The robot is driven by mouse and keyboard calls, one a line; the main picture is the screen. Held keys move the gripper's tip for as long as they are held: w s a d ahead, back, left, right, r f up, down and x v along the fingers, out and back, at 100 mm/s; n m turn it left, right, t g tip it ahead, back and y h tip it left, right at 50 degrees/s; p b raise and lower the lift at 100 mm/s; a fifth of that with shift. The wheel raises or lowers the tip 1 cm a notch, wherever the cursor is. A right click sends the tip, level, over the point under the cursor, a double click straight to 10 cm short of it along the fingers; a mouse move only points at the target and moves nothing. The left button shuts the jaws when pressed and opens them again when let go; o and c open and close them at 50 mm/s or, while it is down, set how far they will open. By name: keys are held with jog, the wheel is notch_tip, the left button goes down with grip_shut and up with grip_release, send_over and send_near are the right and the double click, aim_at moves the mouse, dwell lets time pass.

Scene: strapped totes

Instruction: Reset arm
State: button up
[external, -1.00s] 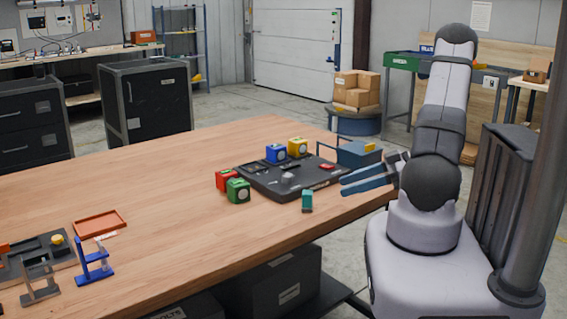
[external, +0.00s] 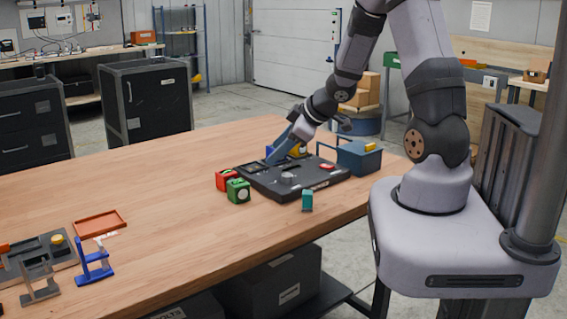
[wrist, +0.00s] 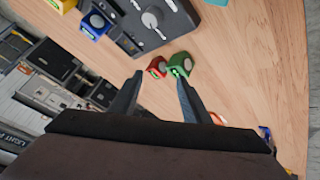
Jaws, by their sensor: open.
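My gripper (external: 281,152) is over the back part of the black board (external: 262,184), in front of the blue and yellow cubes in the external view. In the wrist view my gripper (wrist: 162,82) is open, with nothing between its fingers. My arm reaches out to the left from its base, bent downward. The red cube (external: 227,179) and the green cube (external: 238,191) stand side by side at the board's left; they also show beyond the fingertips in the wrist view. The blue cube (wrist: 94,24) shows there beside the board. The yellow cube (external: 296,149) is partly hidden by my arm.
A teal block (external: 307,201) stands near the table's front edge. A blue open-framed box (external: 358,157) is right of the board. An orange tray (external: 101,224) and a blue stand (external: 93,261) are at far left. The table's middle left is clear.

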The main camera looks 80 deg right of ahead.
jog(key=w+a+r+g+y+p, duration=0.1)
jog(key=a+r+g+p, duration=0.15)
jog(key=a, duration=0.65)
jog(key=a+r+g+y+p, duration=0.1)
jog(key=a+r+g+p, duration=0.15)
jog(key=a, duration=0.65)
jog(key=s+a+r+g+y+p, duration=0.15)
jog(key=s+a, duration=0.25)
jog(key=a, duration=0.5)
jog(key=s+a+r+g+y+p, duration=0.1)
jog(key=s+a+r+p, duration=0.1)
jog(key=s+a, duration=0.45)
notch_tip(320, 180, down, 50)
jog(key=w+a+b, duration=0.1)
jog(key=b, duration=4.9)
jog(key=shift+w+a, duration=0.25)
jog(key=shift+w, duration=0.1)
jog(key=shift+r, duration=0.15)
